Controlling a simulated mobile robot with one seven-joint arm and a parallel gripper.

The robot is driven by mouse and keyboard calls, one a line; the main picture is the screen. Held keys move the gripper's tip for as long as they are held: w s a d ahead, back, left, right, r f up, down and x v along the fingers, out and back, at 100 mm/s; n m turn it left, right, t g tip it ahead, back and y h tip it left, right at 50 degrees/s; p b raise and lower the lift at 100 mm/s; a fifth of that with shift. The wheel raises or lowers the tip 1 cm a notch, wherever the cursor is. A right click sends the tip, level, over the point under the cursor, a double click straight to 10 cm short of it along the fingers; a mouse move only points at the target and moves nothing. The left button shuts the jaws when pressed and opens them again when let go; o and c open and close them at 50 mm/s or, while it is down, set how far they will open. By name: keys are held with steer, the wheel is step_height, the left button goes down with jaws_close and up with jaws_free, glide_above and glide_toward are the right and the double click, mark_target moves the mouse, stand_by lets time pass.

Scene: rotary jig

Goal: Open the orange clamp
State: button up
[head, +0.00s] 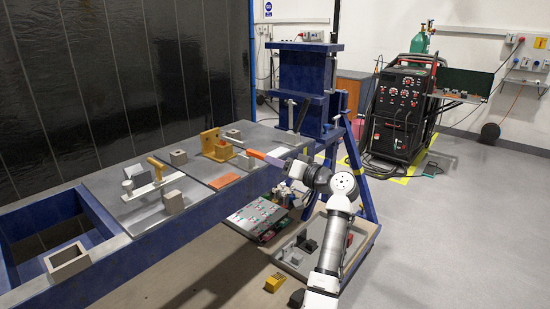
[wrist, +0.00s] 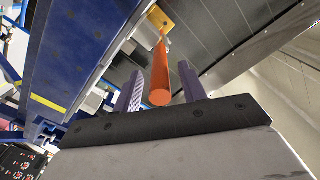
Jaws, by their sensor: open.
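The orange clamp (head: 215,145) stands on the metal-topped blue bench, with a yellow-orange body and an orange handle (head: 256,154) reaching out to the right. My gripper (head: 277,161) is at the free end of this handle. In the wrist view the orange handle (wrist: 160,78) lies between the two purple fingers of my gripper (wrist: 160,90), which are open with a gap on each side. The clamp's yellow-orange body shows beyond it at the top (wrist: 162,14). The clamp's far side is hidden in both views.
A second yellow-orange clamp (head: 157,170) stands farther left on the bench, with grey blocks around it. A flat orange plate (head: 223,181) lies in front of the orange clamp. A blue upright frame (head: 303,75) rises behind my gripper. A parts tray (head: 352,248) sits low beneath my arm.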

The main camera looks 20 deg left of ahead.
steer(key=shift+w+a, duration=0.25)
steer(key=shift+a, duration=0.4)
jaws_close()
